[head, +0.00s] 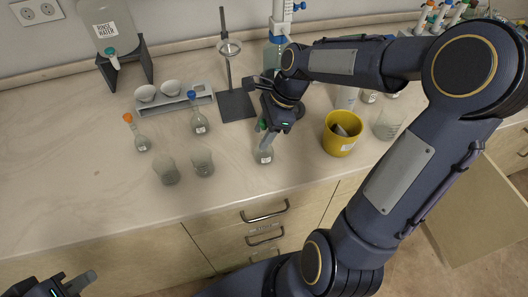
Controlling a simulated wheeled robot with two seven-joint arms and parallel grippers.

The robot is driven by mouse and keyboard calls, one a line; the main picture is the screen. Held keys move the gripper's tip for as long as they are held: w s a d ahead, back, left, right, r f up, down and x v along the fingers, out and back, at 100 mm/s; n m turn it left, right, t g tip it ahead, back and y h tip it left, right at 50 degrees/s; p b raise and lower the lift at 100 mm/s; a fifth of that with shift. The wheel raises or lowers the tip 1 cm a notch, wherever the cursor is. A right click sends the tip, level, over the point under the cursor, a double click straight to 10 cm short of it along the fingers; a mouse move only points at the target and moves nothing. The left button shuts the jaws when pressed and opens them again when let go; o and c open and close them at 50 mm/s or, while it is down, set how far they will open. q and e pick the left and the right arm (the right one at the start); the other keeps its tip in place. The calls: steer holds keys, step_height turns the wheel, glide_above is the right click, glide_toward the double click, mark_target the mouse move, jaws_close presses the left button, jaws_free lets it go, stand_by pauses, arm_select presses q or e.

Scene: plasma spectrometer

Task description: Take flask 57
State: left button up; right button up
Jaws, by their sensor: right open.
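A flask with a green stopper (264,157) stands near the front of the counter, directly below my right gripper (266,138). My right gripper is open and points down at its neck, partly hiding the neck and stopper. A flask with an orange stopper (142,143) stands at the left. A flask with a blue stopper (200,126) stands between them, in front of a grey rack. The flasks carry small white labels, too small to read, so I cannot tell which is 57. My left gripper (78,285) is low at the left corner, away from the counter objects; its jaws are unclear.
Two glass beakers (167,174) (203,162) stand at the front left. A ring stand (236,104) rises behind my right gripper. A yellow container (337,145) and another beaker (387,124) stand right. A rinse water tank (108,28) is at the back left. The front-left counter is clear.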

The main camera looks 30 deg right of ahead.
jaws_close()
steer(key=shift+r, duration=0.15)
